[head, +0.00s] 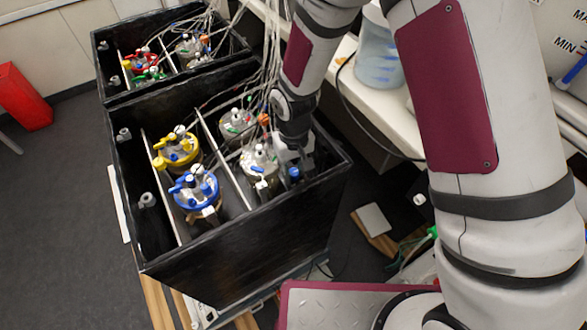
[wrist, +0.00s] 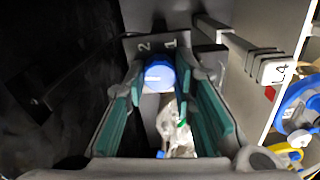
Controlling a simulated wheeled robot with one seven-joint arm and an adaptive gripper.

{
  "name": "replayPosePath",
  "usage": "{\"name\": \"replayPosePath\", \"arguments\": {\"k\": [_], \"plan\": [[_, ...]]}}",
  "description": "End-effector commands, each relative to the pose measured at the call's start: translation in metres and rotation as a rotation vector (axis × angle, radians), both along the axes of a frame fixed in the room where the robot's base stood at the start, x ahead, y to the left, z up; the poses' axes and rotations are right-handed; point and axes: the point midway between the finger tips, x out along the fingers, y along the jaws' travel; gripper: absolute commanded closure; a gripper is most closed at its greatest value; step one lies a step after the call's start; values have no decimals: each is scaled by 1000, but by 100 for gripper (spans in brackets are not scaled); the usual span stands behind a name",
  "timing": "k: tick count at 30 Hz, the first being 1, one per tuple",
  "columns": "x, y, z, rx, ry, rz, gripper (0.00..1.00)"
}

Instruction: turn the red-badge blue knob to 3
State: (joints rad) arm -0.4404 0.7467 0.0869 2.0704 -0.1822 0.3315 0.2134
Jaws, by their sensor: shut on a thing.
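The blue knob (wrist: 159,75) sits between my gripper's fingers in the wrist view, below a grey plate marked 2 and 1 (wrist: 156,43). No 3 or pointer is readable. My gripper (wrist: 160,84) is shut on the knob, one teal-padded finger on each side. In the head view the blue knob (head: 294,174) shows at the right inner end of the near black box, just below my gripper (head: 290,158). A small red patch (wrist: 270,92) shows beside the L4 label; I cannot tell whether it is the knob's badge.
The near black box (head: 240,240) has pale dividers and holds blue-topped (head: 196,190), yellow-topped (head: 177,150) and white-topped (head: 258,162) vessels. Tubes and cables (head: 270,55) hang behind my gripper. A second black box (head: 105,60) stands farther back. A white bench (head: 400,125) is at right.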

Motion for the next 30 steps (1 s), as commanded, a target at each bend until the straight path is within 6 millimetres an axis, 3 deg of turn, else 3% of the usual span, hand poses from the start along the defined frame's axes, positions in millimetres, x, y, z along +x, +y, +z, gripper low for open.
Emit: {"name": "replayPosePath", "arguments": {"k": [10, 26, 27, 29, 30], "plan": [[1, 1, 0, 1, -2, 128, 100], [0, 1, 0, 1, -2, 148, 100], [0, 1, 0, 1, -2, 148, 67], [0, 1, 0, 1, -2, 148, 56], [0, 1, 0, 0, -1, 148, 56]]}}
